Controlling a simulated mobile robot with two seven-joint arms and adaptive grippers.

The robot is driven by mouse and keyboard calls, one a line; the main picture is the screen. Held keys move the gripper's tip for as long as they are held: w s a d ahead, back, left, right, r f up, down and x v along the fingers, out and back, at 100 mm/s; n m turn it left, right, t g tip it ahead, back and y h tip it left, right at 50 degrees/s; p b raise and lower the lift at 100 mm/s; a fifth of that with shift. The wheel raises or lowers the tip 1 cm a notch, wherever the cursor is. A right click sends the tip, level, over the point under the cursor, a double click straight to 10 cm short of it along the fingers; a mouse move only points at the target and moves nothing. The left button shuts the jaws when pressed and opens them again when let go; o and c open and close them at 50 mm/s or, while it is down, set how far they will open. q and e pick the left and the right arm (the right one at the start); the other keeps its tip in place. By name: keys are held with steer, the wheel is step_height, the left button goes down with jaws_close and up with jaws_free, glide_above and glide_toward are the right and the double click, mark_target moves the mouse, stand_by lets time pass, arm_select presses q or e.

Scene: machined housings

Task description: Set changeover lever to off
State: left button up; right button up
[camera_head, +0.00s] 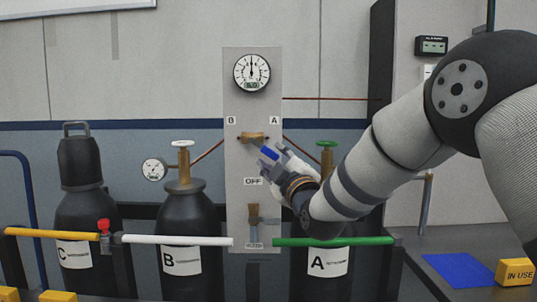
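A grey panel (238,90) carries a brass changeover valve (252,137) between the labels B (230,120) and A (274,120). The label OFF (252,181) is below the valve. My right gripper (276,158) comes in from the right, with its fingers just below and right of the valve. A blue piece shows at the fingers; I cannot tell whether it is the lever's handle or part of the gripper. The lever is largely hidden by the gripper, and whether the fingers are closed on it cannot be seen. My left gripper is not in view.
A gauge (252,72) tops the panel and a second brass valve (253,215) is low on it. Black cylinders C (82,190), B (186,220) and A (322,275) stand behind coloured bars. A blue mat (458,270) and yellow IN USE block (515,272) lie at right.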

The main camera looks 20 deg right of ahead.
mark_target(271, 154)
steer(key=x, duration=0.3)
steer(key=shift+w+f, duration=0.1)
steer(key=shift+f, duration=0.25)
steer(key=shift+w+r+b, duration=0.2)
steer(key=shift+w+b, duration=0.05)
steer(key=shift+b, duration=0.05)
steer(key=shift+w+r, duration=0.15)
steer(key=shift+r, duration=0.05)
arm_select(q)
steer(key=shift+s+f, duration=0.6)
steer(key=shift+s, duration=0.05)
arm_select(e)
jaws_close()
